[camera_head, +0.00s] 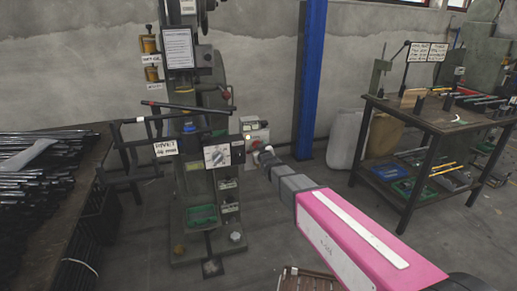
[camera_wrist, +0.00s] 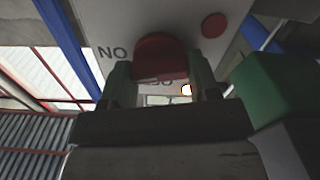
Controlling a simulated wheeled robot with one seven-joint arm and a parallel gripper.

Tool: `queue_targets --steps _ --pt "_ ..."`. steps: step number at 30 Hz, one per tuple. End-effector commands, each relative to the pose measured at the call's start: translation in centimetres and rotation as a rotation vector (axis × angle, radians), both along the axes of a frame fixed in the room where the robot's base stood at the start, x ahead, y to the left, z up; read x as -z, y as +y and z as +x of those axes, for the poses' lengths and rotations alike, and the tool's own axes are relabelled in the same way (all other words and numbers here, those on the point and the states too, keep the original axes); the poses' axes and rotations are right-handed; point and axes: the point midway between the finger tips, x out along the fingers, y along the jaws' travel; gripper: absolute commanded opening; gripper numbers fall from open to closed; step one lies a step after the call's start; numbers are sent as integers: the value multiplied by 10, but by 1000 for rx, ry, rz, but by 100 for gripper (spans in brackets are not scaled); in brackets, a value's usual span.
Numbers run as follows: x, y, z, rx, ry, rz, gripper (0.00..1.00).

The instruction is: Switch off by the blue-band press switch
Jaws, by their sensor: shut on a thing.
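A green-grey rivet press (camera_head: 200,215) stands left of centre in the head view, with a small blue part (camera_head: 190,128) on it. A pale switch box (camera_head: 256,133) sits at its right side. My gripper (camera_head: 262,154) reaches the lower part of this box; its fingers are small and partly hidden there. In the wrist view, my gripper (camera_wrist: 160,84) has its two fingers on either side of a red knob (camera_wrist: 160,56) and is shut on it. The knob is on a light grey panel (camera_wrist: 186,12) lettered "NO"; other lettering is partly hidden. I cannot make out a blue band.
Another box with a dial (camera_head: 216,156) is on the press's front, beside a "RIVET" sign (camera_head: 165,148). A second red round part (camera_wrist: 213,25) is on the panel. A bench of rods (camera_head: 40,165) is left, a tool table (camera_head: 430,125) right, a blue post (camera_head: 309,75) behind.

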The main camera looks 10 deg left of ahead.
Motion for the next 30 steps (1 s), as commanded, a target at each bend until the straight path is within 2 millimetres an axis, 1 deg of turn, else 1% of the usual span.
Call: queue_targets --steps 30 --pt "3 2 -2 0 -499 -816 32"
